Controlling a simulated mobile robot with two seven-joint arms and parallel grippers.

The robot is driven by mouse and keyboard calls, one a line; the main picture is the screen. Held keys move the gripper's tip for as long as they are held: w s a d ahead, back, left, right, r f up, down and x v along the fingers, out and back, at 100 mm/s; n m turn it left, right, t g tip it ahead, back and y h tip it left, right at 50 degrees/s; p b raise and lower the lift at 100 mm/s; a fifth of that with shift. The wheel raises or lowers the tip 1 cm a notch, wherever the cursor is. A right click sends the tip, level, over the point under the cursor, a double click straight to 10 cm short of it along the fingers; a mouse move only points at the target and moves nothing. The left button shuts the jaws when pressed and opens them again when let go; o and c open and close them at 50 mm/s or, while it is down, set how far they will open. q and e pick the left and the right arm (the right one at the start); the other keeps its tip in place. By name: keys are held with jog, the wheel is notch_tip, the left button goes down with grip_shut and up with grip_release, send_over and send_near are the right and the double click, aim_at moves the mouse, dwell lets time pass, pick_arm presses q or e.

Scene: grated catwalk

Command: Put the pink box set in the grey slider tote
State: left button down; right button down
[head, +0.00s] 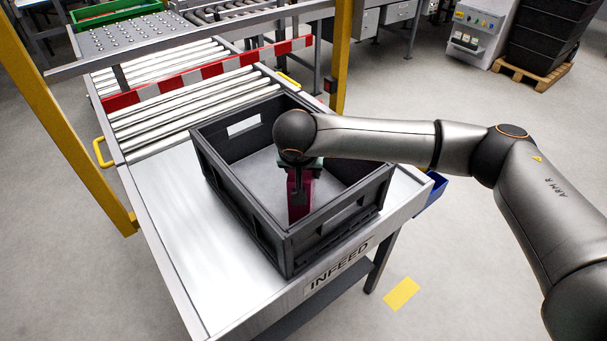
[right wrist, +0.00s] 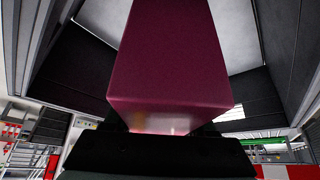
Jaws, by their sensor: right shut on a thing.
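The grey slider tote (head: 257,222) is a dark grey, open-topped crate on the metal infeed table. The pink box set (head: 300,194) shows as a dark magenta box, upright inside the tote's walls near the front. My right gripper (head: 301,170) reaches down over the tote and is shut on the top of the box. In the right wrist view the box (right wrist: 170,65) fills the middle, with the tote's dark walls (right wrist: 75,70) around it. Whether the box touches the tote floor is hidden. My left gripper is not in view.
The table (head: 165,225) has bare metal left of the tote. Rollers (head: 190,110) and a red-and-white striped bar (head: 215,70) lie behind it. A yellow post (head: 70,130) stands at the left, and a blue bin (head: 432,190) hangs at the table's right edge.

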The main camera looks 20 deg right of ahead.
jog(key=shift+c, duration=1.1)
grip_release()
jog(key=v, duration=1.2)
jog(key=shift+s+r, duration=0.1)
jog(key=shift+r, duration=0.05)
